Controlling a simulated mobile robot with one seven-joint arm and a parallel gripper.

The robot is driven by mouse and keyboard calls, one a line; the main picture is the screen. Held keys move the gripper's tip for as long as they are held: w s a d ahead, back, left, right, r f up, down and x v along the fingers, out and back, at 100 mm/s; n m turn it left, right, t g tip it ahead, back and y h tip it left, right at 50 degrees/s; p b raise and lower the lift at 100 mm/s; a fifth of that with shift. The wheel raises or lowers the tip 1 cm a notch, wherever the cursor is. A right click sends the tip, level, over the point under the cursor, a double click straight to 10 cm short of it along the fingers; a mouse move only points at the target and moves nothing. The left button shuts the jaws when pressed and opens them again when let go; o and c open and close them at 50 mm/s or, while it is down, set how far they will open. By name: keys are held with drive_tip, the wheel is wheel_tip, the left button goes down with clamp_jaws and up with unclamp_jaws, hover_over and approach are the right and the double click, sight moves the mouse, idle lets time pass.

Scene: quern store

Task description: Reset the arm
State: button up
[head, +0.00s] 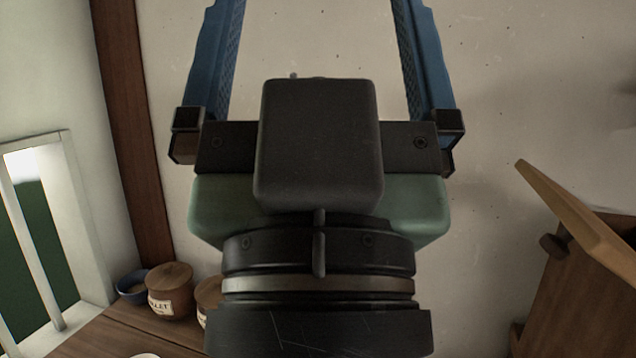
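My gripper (318,20) fills the middle of the head view, seen from behind and pointing up the picture. Its two blue fingers stand wide apart, one at the upper left and one at the upper right. Only plain wall shows between them. The fingertips run out of the top of the picture. A dark block on the gripper's body and my wrist below hide what lies behind them.
A wooden counter (128,338) at lower left bears a blue bowl (132,287), a labelled wooden jar (171,292) and another, partly hidden jar (208,294). A barred window (35,240) is at left. A wooden cabinet-like piece (585,300) with a slanted board (575,215) stands at right. The pale wall (520,90) is bare.

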wheel_tip(320, 180, up, 27)
drive_tip(key=p, duration=2.4)
drive_tip(key=shift+p, duration=0.3)
